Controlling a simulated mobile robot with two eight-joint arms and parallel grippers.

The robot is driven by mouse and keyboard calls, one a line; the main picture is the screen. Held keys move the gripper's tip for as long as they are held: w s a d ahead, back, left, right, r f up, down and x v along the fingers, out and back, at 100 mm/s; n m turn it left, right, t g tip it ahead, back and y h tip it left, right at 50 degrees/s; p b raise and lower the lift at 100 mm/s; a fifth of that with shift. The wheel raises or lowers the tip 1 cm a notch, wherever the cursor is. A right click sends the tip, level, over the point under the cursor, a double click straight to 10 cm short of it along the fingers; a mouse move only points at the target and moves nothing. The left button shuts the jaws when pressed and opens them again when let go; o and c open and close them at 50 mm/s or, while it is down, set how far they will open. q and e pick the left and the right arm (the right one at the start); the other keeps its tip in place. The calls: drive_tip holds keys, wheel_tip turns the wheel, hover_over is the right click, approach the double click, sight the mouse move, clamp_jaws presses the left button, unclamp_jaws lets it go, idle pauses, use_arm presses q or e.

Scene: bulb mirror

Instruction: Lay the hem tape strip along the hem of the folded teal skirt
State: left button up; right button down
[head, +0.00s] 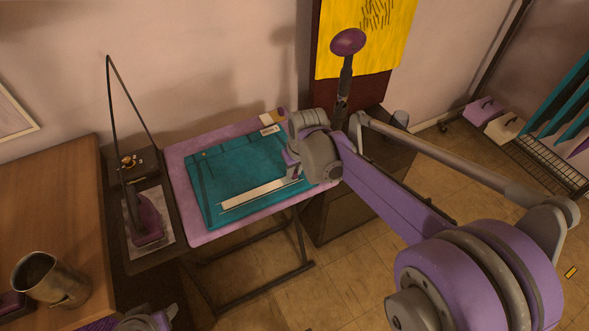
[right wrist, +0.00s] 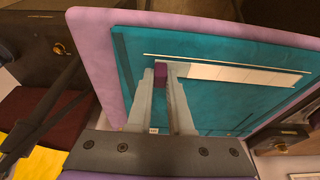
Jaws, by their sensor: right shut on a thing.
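The folded teal skirt (head: 232,168) lies flat on a pink-mauve board. The pale hem tape strip (head: 253,194) runs along the skirt's near edge, beside a thin pale line. In the right wrist view the strip (right wrist: 235,74) extends right from the fingers, over the teal cloth (right wrist: 240,110). My right gripper (head: 296,174) is at the strip's right end in the head view. Its fingers (right wrist: 160,76) are shut on a small purple piece at that end. I cannot tell whether the strip touches the cloth all along. My left gripper's fingers are not seen.
The board (head: 205,238) stands on dark folding legs. A purple iron (head: 147,220) on a stand is at its left, with a dark cord. A metal jug (head: 48,278) stands on the wooden table (head: 60,200). A dark cabinet (head: 335,212) is behind my right arm.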

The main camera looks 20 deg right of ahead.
drive_tip(key=shift+f, duration=0.15)
drive_tip(key=c, duration=0.7)
unclamp_jaws()
drive_tip(key=shift+c, duration=0.2)
drive_tip(key=v, duration=1)
drive_tip(key=shift+r+p, duration=0.4)
drive_tip(key=s+a+f+t+p, duration=0.1)
drive_tip(key=s+f, duration=0.3)
drive_tip(key=s, duration=0.5)
drive_tip(key=s+a+f+t, duration=0.1)
drive_tip(key=s+a+f, duration=0.3)
drive_tip(key=s, duration=0.4)
drive_tip(key=shift+s+a+f+p, duration=0.2)
drive_tip(key=shift+s+a+p, duration=0.15)
drive_tip(key=shift+p, duration=0.05)
